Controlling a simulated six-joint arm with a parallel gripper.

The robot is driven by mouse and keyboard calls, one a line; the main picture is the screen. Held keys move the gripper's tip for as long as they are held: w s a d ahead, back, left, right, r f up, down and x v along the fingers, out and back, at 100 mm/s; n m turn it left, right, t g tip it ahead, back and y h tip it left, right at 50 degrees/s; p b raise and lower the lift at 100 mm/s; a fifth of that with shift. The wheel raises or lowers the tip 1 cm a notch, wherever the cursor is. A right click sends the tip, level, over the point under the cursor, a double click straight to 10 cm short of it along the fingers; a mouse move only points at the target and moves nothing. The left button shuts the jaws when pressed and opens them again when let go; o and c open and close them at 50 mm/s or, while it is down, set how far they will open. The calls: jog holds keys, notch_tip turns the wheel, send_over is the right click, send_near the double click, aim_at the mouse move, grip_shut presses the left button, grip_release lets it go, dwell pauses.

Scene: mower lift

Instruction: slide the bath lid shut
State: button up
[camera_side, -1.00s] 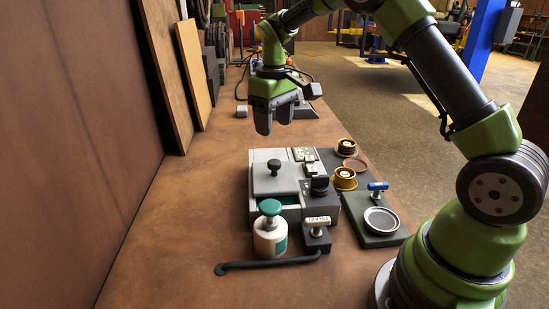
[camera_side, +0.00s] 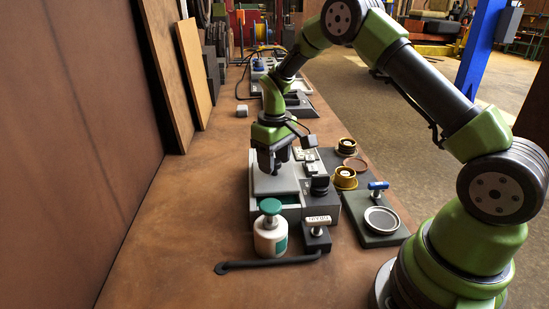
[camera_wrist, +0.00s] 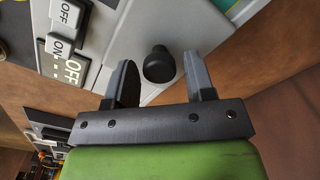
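The bath lid (camera_side: 281,187) is a light grey plate on top of the grey bath unit (camera_side: 291,215). My gripper (camera_side: 271,168) is lowered over the lid, pointing down. In the wrist view my gripper (camera_wrist: 160,78) is open, with one finger on each side of the lid's black knob (camera_wrist: 159,64). Neither finger clearly touches the knob. In the side view the gripper hides most of the knob.
A white bottle with a green cap (camera_side: 270,232) stands at the bath's near side, beside a black block with a labelled handle (camera_side: 317,226). A black bar (camera_side: 268,262) lies in front. ON/OFF switches (camera_wrist: 62,28) sit beside the lid. A metal dish (camera_side: 381,220) is at right.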

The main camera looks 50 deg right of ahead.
aim_at(276, 184)
grip_shut()
jog(key=shift+s+a, duration=1.35)
jog(key=shift+a, duration=0.05)
jog(key=shift+o, duration=1.3)
grip_release()
jog(key=shift+r, duration=0.1)
notch_tip(276, 184, up, 10)
